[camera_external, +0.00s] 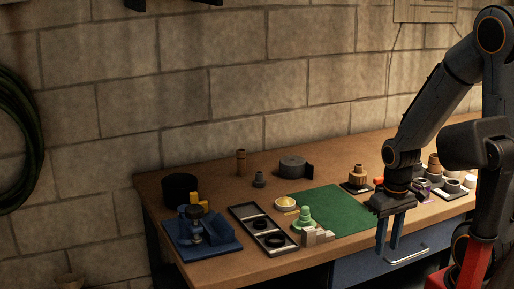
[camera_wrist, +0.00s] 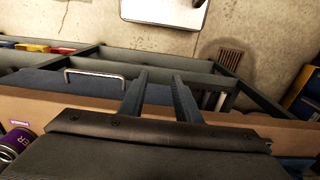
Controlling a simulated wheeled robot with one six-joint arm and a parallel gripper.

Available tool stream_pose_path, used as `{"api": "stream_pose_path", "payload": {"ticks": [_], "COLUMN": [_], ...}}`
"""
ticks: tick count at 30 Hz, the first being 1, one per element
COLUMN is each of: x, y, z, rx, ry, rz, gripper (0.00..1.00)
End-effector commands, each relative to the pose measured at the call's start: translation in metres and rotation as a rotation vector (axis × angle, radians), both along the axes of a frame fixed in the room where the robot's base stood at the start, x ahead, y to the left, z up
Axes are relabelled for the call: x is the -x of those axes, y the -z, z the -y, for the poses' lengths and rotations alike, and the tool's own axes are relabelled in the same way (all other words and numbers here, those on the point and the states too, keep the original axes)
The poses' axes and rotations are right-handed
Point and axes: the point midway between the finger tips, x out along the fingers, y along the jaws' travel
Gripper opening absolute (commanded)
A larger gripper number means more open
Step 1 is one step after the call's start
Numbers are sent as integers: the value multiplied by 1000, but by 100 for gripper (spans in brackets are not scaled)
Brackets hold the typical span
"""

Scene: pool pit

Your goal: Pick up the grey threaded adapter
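A small grey stepped fitting (camera_external: 259,180), which looks like the grey threaded adapter, stands upright on the bench toward the back left in the external view. Its threads are too small to make out. My gripper (camera_external: 387,246) points down at the front edge of the bench, far to the right of the fitting and nearer the camera. Its two blue fingers are apart with nothing between them. In the wrist view the gripper (camera_wrist: 160,76) also shows open and empty. The fitting is not visible in the wrist view.
A black tray (camera_external: 262,231), green mat (camera_external: 335,209) and blue fixture (camera_external: 203,238) lie in front. A drawer handle (camera_external: 407,256) sticks out near my fingers.

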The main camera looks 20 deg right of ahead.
Motion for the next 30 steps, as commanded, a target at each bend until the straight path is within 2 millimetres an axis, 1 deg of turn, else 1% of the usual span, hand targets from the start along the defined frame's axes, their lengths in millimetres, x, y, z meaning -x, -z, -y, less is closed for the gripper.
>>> {"api": "stream_pose_path", "payload": {"ticks": [1, 3, 4, 12, 14, 16, 17, 20, 21, 23, 24, 26, 27, 29, 30], "x": [0, 0, 0, -2, -10, -30, -43, -99, -126, -166, -194, -233, -259, -296, -320], "y": [0, 0, 0, 0, -2, -6, -9, -20, -25, -32, -37, -43, -47, -53, -57], "z": [0, 0, 0, 0, -1, -3, -5, -12, -17, -24, -30, -38, -45, -55, -62], "rx": [0, 0, 0, 0, -1, -4, -5, -11, -15, -20, -24, -28, -31, -36, -40], "ry": [0, 0, 0, -1, -6, -18, -24, -58, -74, -101, -119, -146, -165, -193, -211], "rz": [0, 0, 0, 1, 7, 19, 28, 65, 83, 111, 131, 160, 179, 209, 229], "gripper": [39, 51, 53, 53, 53, 53, 53, 53, 53, 53, 53, 53, 53, 53, 53]}}
